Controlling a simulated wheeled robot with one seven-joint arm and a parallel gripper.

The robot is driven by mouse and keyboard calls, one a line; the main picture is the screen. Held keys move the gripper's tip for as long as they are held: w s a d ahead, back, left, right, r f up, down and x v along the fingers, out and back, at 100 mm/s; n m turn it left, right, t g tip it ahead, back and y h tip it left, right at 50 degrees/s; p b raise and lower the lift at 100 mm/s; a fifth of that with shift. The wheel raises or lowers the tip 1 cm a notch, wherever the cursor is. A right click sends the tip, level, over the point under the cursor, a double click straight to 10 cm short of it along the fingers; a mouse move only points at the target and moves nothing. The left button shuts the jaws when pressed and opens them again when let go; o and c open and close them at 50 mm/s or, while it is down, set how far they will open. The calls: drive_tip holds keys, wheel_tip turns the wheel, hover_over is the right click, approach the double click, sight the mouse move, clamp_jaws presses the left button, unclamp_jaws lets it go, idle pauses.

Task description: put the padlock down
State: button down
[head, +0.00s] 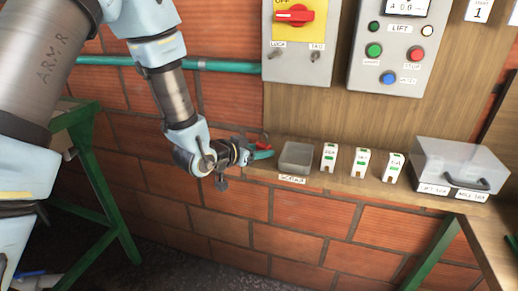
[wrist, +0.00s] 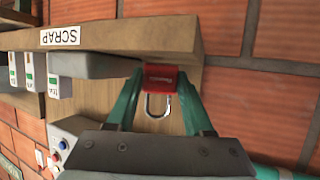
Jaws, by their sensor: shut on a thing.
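My gripper (head: 262,151) is at the left end of the narrow wooden shelf (head: 347,183), shut on a red padlock (head: 265,142). In the wrist view the red padlock (wrist: 161,78) sits between the green fingertips of my gripper (wrist: 162,83). Its silver shackle points toward the palm. I cannot tell whether the padlock touches the shelf. The grey tray (head: 296,156) marked SCRAP stands on the shelf just right of my gripper; it also shows in the wrist view (wrist: 95,66).
Several small white tagged blocks (head: 361,161) stand right of the tray. A clear lidded box (head: 457,168) is at the shelf's right end. Above hang a panel with a red rotary switch (head: 293,16) and a LIFT button panel (head: 392,50). A green pipe (head: 225,66) runs along the brick wall.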

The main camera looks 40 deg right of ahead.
drive_tip(key=shift+f, duration=0.15)
drive_tip(key=shift+f, duration=0.2)
drive_tip(key=shift+c, duration=1.4)
unclamp_jaws()
